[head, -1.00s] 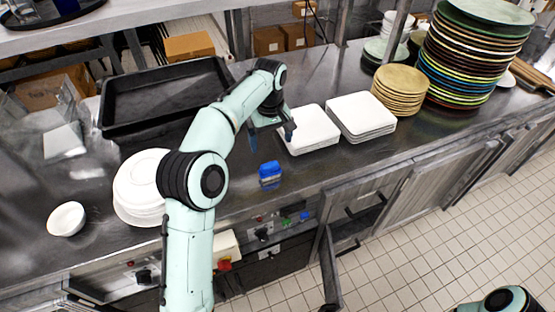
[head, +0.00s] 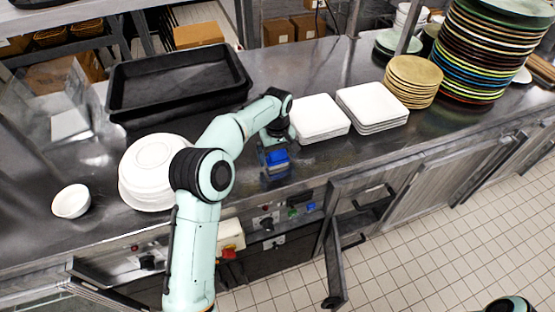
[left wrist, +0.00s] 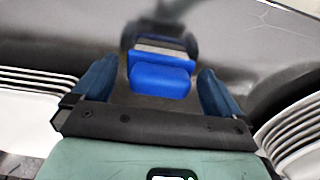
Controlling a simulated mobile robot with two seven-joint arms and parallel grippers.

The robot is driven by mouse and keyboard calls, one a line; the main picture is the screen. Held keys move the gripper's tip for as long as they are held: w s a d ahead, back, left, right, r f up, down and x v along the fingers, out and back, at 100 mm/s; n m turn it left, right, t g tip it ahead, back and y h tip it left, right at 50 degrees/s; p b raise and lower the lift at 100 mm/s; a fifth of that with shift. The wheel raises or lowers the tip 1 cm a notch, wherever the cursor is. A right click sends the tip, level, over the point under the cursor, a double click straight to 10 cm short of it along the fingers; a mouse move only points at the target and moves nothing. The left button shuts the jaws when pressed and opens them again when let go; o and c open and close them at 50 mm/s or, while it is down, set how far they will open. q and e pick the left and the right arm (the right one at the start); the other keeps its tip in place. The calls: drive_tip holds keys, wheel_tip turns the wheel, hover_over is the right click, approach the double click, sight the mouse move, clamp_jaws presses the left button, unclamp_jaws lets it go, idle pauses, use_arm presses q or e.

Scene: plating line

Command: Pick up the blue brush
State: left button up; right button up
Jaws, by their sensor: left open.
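The blue brush (head: 278,158) lies on the steel counter near its front edge, just right of the middle of the head view. In the left wrist view the brush (left wrist: 160,78) shows a blue block with a pale strip behind it. My left gripper (head: 274,160) is over the brush. In the left wrist view its two dark blue fingers (left wrist: 158,88) are apart, one on each side of the brush, with gaps between. I cannot tell how far the fingertips are above the counter. My right gripper does not show.
White square plates (head: 318,117) stand close to the right of my left gripper. A black tray (head: 180,108) lies behind. A cabinet door (head: 337,262) hangs open below the counter.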

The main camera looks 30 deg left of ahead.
sight(278, 151)
use_arm(q)
drive_tip(key=shift+f, duration=0.25)
drive_tip(key=shift+c, duration=0.3)
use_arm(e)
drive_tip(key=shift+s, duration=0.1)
use_arm(q)
drive_tip(key=c, duration=0.9)
drive_tip(key=shift+r, duration=0.1)
drive_tip(key=shift+c, duration=0.2)
wheel_tip(278, 151, up, 20)
drive_tip(key=p, duration=0.3)
drive_tip(key=shift+p, duration=0.4)
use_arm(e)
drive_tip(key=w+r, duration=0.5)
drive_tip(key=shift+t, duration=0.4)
